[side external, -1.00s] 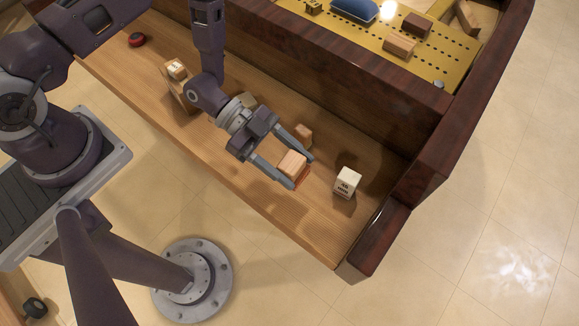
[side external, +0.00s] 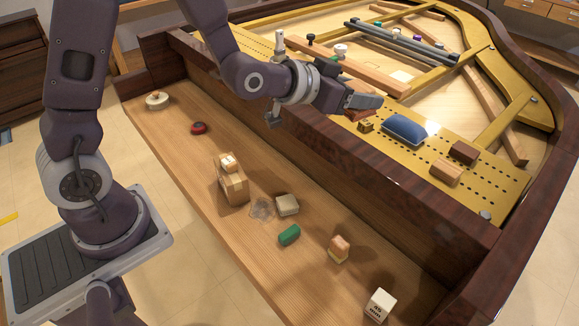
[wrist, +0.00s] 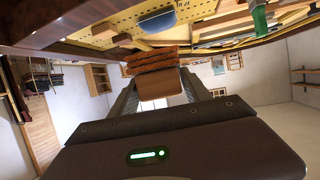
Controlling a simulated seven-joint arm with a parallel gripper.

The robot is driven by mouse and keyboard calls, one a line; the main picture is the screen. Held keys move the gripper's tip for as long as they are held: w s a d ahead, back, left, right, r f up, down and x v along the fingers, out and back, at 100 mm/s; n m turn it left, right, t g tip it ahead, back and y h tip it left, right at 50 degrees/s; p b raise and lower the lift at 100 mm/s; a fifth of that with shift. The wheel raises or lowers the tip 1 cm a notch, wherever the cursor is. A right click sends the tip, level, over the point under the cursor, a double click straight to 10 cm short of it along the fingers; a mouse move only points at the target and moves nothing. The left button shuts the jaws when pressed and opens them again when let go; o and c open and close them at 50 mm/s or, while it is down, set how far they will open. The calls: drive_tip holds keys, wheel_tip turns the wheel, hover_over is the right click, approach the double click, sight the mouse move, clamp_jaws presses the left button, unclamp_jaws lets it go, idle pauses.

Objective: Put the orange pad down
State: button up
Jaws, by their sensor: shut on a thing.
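The orange pad (wrist: 150,60) shows in the wrist view as a rough, rust-orange layer on the far end of a smooth tan wooden block (wrist: 160,86). My gripper (wrist: 160,82) is shut on this piece, with a finger on each side. In the side external view my gripper (side external: 362,103) is over the near-left part of the piano's gold plate, pointing right. A small reddish-orange bit of the pad (side external: 358,115) shows just below the fingers; the rest is hidden. I cannot tell whether it touches the plate.

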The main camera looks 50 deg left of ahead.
drive_tip(key=a+r+n+y, duration=0.2)
drive_tip(key=a, duration=0.9)
drive_tip(key=s+f+m+h, duration=0.2)
drive_tip(key=s+m+h, duration=0.2)
drive_tip(key=s, duration=0.3)
wheel_tip(320, 180, up, 5)
drive_tip(key=s+a+n+y, duration=0.2)
drive_tip(key=a+n+y, duration=0.1)
drive_tip(key=a, duration=0.9)
drive_tip(key=s+a+n+g+y, duration=0.1)
drive_tip(key=a+n+y, duration=0.2)
drive_tip(key=a, duration=0.8)
drive_tip(key=s+a+n+y, duration=0.2)
drive_tip(key=a+y, duration=0.1)
drive_tip(key=a, duration=0.9)
drive_tip(key=shift+y, duration=0.3)
drive_tip(key=f, duration=4)
drive_tip(key=shift+w+d+f, duration=0.1)
drive_tip(key=shift+w, duration=0.1)
drive_tip(key=shift+f, duration=0.55)
